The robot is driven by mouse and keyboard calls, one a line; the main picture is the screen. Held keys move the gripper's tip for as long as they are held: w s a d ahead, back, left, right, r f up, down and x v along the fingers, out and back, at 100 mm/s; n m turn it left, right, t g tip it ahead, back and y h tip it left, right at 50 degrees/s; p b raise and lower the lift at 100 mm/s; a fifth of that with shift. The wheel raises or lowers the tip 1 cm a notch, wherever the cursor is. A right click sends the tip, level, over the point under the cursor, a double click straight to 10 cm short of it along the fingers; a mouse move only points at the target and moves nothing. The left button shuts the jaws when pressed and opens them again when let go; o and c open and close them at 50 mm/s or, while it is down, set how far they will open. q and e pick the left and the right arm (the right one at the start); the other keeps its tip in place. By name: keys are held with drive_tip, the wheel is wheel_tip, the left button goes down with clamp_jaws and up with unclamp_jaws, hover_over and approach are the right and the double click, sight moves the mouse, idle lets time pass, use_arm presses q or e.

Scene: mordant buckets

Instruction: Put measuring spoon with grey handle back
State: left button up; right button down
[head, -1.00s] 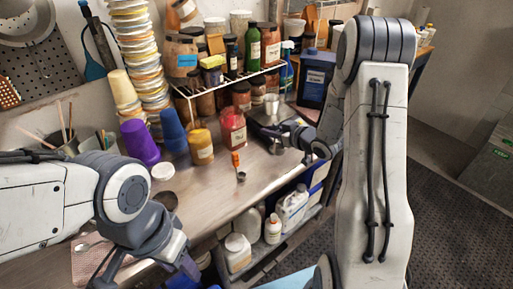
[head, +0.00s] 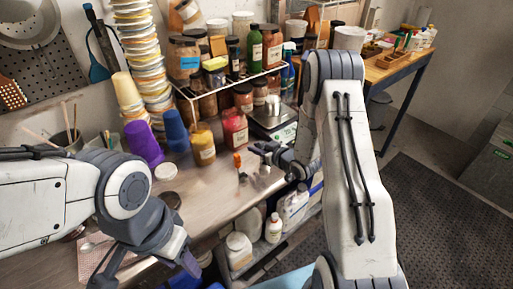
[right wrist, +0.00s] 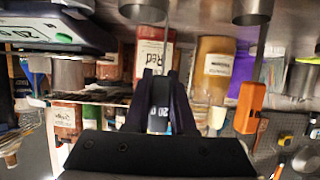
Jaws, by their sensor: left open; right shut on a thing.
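The measuring spoon with the grey handle (right wrist: 160,100) is in my right gripper (right wrist: 160,92), which is shut on the handle. Its metal cup (right wrist: 144,11) shows at the top of the right wrist view. In the head view my right gripper (head: 264,152) is over the worktable, left of the scale; the spoon is small there. Another measuring spoon, with an orange handle (head: 237,159), is just left of the gripper; it also shows in the right wrist view (right wrist: 251,107). My left gripper (head: 185,264) is open and low at the table's front edge, partly hidden by its arm.
A scale (head: 284,131) bears a small cup. A red jar (head: 235,129) and a yellow jar (head: 202,146) stand behind the spoons. A wire shelf (head: 230,82) with jars is at the back. Purple (head: 143,141) and blue cups are left. Bare table (head: 208,190) lies in front.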

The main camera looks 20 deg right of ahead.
drive_tip(key=shift+f, duration=0.2)
drive_tip(key=c, duration=0.8)
unclamp_jaws()
drive_tip(key=shift+r, duration=0.1)
drive_tip(key=shift+o, duration=0.2)
drive_tip(key=shift+r, duration=0.1)
drive_tip(key=shift+r, duration=0.1)
drive_tip(key=b+v, duration=0.3)
drive_tip(key=v, duration=0.8)
drive_tip(key=s+a+r+n+g+h, duration=0.1)
drive_tip(key=s+a+r+g+h, duration=0.15)
drive_tip(key=s+a+g, duration=0.45)
drive_tip(key=s+a+r+n+g+h, duration=0.1)
drive_tip(key=s+a+r+g, duration=0.15)
drive_tip(key=s+a, duration=0.75)
drive_tip(key=s+a+r+g, duration=0.1)
drive_tip(key=s, duration=0.5)
drive_tip(key=s+a+r+n+g, duration=0.1)
drive_tip(key=s+a+r+g, duration=0.1)
drive_tip(key=s, duration=0.4)
drive_tip(key=shift+a, duration=0.3)
